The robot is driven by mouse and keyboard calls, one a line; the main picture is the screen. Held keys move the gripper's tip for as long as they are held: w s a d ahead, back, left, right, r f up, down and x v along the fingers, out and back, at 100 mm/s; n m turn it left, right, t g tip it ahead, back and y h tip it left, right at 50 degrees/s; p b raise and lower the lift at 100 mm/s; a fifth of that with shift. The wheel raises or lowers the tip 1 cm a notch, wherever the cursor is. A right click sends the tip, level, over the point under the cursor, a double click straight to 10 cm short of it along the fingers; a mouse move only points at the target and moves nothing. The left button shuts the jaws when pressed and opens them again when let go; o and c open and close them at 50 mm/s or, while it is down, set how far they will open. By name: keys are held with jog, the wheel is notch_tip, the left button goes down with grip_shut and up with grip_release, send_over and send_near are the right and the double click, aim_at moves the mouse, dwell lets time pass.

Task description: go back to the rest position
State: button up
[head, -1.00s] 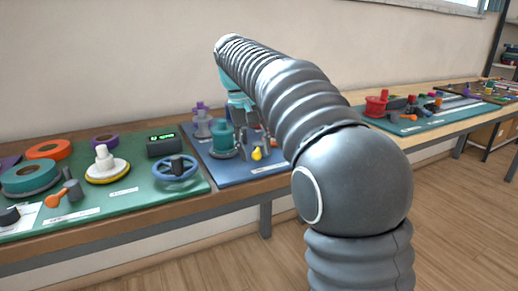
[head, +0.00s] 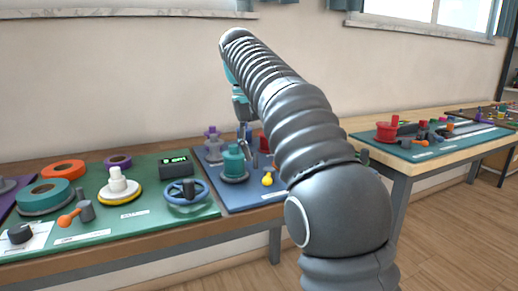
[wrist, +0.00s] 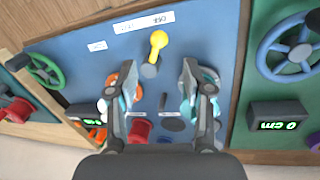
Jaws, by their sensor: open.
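My gripper (wrist: 160,66) is open and empty in the wrist view, with a finger on each side. It hangs above the blue mat (wrist: 85,65). In the head view my gripper (head: 243,128) is partly hidden by my arm and hangs above and behind the teal spool (head: 233,163). A lever with a yellow knob (wrist: 158,39) lies beyond the fingertips in the wrist view, not touched. A red spool (wrist: 139,131) shows below, between the fingers. An orange and white part and a teal part are half hidden behind the fingers.
To the left, a green mat (head: 140,222) holds a blue handwheel (head: 186,193), a white spool (head: 119,186), an orange ring (head: 63,169) and a display box (head: 176,165). To the right, a teal mat (head: 430,151) carries a red spool (head: 387,130). The air above the mats is clear.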

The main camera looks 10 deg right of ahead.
jog(key=shift+s+d, duration=0.1)
jog(key=s+d+f+t+y, duration=0.1)
jog(key=s+d+f, duration=0.15)
jog(key=s, duration=0.45)
jog(key=s+d+f+t, duration=0.2)
jog(key=s+d, duration=0.2)
jog(key=s, duration=0.3)
jog(key=s+d+f+m+t+y, duration=0.1)
jog(key=s+d+f+t, duration=0.1)
jog(key=s+f, duration=1.2)
notch_tip(320, 180, down, 2)
jog(key=shift+s+f, duration=0.25)
jog(key=shift+s, duration=0.15)
